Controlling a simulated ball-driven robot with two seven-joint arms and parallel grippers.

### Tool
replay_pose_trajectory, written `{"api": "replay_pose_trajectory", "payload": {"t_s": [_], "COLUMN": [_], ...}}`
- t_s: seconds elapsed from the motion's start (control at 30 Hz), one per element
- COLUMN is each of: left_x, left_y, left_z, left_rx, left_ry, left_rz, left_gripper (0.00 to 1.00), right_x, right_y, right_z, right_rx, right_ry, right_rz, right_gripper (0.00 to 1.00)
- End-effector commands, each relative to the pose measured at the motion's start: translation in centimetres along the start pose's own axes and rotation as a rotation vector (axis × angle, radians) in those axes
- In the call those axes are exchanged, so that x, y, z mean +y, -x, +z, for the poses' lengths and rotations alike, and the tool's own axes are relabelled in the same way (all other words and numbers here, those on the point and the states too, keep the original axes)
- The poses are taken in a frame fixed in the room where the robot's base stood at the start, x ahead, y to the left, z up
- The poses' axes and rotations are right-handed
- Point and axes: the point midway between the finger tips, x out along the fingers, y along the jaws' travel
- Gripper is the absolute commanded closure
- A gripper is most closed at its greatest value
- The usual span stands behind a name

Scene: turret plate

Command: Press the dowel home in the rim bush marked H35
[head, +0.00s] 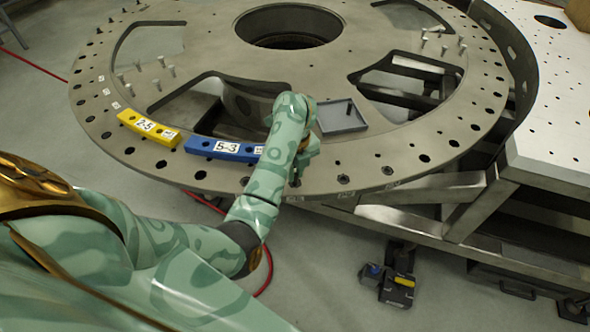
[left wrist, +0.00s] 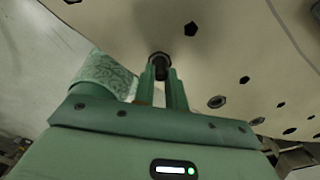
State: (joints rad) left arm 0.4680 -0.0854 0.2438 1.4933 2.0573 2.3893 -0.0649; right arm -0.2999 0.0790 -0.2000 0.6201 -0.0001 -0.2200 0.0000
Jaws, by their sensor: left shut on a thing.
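The round metal turret plate (head: 400,160) fills the upper middle of the head view, with holes and bushes along its rim. My left gripper (head: 296,180) is over the near rim, its fingers partly hidden by my own wrist. In the left wrist view my left gripper (left wrist: 160,88) is shut on a dark dowel (left wrist: 160,70). The dowel's far end is at a dark round bush (left wrist: 159,57) in the rim. I cannot tell how deep it sits. The H35 mark is not readable. My right gripper is not in view.
A yellow block (head: 148,128) marked 2-5 and a blue block (head: 222,149) marked 5-3 lie along the rim. A grey tray (head: 342,117) sits right of my wrist. Loose pins (head: 443,44) stand on the plate. A pedal unit (head: 388,285) is on the floor.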

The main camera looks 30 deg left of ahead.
Motion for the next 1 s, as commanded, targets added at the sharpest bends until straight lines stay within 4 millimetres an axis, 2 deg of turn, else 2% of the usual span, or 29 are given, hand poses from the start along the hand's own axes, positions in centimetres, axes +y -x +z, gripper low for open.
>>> {"api": "replay_pose_trajectory", "payload": {"t_s": [1.0], "left_x": [0.07], "left_y": [-1.02], "left_z": [-0.09], "left_rx": [0.003], "left_ry": [0.000], "left_rz": [0.003], "left_gripper": [1.00], "right_x": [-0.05], "right_y": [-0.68], "right_z": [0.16], "right_rx": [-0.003], "right_ry": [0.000], "right_rz": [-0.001], "right_gripper": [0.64]}}
